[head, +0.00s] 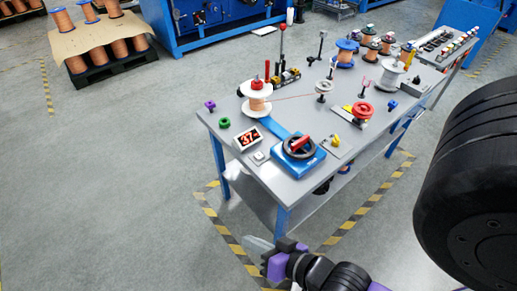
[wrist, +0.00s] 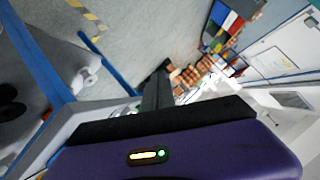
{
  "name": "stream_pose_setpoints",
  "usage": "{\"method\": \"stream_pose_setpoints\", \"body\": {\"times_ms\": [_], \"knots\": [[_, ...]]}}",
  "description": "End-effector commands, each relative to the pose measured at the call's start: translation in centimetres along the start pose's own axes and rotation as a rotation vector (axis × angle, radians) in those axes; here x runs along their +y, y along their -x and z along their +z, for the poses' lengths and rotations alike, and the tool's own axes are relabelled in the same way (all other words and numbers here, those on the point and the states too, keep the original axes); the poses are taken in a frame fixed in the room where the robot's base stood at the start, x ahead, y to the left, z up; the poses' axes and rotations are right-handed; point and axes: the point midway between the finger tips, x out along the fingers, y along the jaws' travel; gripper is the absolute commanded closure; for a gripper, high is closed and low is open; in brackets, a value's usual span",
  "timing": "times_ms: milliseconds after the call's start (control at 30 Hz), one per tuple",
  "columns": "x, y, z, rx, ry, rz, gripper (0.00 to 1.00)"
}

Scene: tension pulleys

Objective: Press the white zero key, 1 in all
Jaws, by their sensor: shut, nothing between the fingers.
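A small pale block with a light key on top, likely the white zero key (head: 259,157), sits at the table's near left corner, just below the display (head: 248,138) showing red digits "37". Its marking is too small to read. My gripper (head: 286,244) is in front of the table's near edge, low and to the right of the key, well apart from it. In the wrist view my gripper's dark fingers (wrist: 157,92) are together with nothing between them. The key cannot be made out in the wrist view.
The grey table (head: 222,120) carries a blue device with a black handwheel (head: 300,147) right beside the key. A white spool of copper wire (head: 257,97), a red wheel (head: 361,111) and a red-knobbed lever (head: 282,45) stand farther back.

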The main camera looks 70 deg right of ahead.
Motion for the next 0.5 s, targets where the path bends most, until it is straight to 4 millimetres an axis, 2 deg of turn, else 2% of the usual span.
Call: {"method": "stream_pose_setpoints", "body": {"times_ms": [33,167,267,400,500], "knots": [[0.3,-1.7,-1.6,0.007,-0.12,0.042,1.0],[2.2,-6.0,-3.9,-0.001,-0.435,0.131,1.0],[3.9,-9.0,-6.6,0.001,-0.672,0.186,1.0],[6.4,-12.3,-11.8,0.01,-0.998,0.244,1.0],[8.6,-13.7,-16.2,0.02,-1.219,0.275,1.0]]}}
